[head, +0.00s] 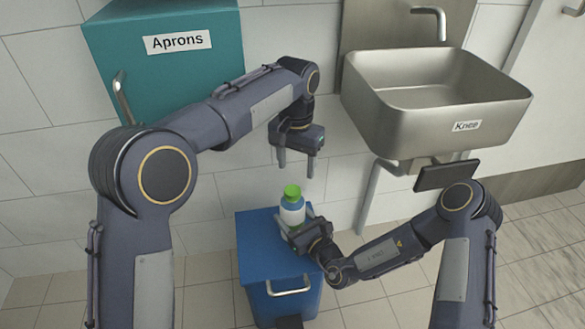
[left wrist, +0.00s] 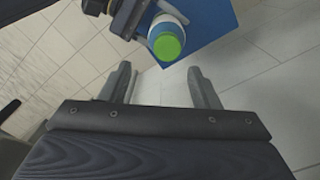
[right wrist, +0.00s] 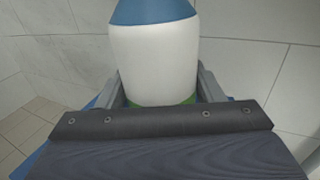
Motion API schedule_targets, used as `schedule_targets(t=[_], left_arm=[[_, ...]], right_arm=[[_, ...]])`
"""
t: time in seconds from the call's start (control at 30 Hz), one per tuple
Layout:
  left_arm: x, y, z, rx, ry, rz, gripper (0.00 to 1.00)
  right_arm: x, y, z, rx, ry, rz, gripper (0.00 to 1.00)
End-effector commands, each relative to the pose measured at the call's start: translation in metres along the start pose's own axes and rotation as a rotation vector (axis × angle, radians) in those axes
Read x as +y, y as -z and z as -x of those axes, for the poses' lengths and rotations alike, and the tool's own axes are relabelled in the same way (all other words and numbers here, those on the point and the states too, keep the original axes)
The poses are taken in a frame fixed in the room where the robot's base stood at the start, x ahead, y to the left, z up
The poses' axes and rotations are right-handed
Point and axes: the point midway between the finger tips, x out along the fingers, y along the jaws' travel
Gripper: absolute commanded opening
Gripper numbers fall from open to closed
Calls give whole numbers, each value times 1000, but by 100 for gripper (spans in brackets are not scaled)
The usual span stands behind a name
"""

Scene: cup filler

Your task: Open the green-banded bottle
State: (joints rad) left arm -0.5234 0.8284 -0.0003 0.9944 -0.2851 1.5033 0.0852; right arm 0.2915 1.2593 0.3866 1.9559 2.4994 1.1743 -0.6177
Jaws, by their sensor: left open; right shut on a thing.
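The bottle (head: 292,208) stands upright on the blue bin's lid. It has a white body, a blue shoulder, a bright green cap (head: 292,190) and a green band low down. My right gripper (head: 295,226) is shut around its lower part; the right wrist view shows the white body (right wrist: 155,62) and the green band (right wrist: 178,101) between the fingers. My left gripper (head: 296,163) is open and empty, pointing down above the bottle. In the left wrist view the cap (left wrist: 167,46) lies beyond the open fingers, not between them.
The blue bin (head: 262,251) with a metal handle stands on the tiled floor against the wall. A teal cabinet (head: 175,75) marked "Aprons" hangs at the upper left. A steel sink (head: 420,115) marked "Knee" is at the upper right. The space around the cap is clear.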

Motion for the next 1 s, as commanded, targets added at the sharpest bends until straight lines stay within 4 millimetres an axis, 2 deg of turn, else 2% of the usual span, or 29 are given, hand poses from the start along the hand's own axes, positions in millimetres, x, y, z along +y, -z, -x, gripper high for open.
schedule_targets(t=[0.1,0.57,0.6,0.8,1.0], left_arm=[[4,0,1,0,-9,-311,56],[20,-1,6,23,-35,-1517,56],[14,-1,5,19,-27,-1602,56],[-3,0,0,-4,2,-1930,56],[-10,0,-5,-16,13,-2061,56]], right_arm=[[0,0,0,0,0,0,0],[0,0,0,0,0,0,0],[0,0,0,0,0,0,0],[0,0,0,0,0,0,0],[0,0,0,0,0,0,0]])
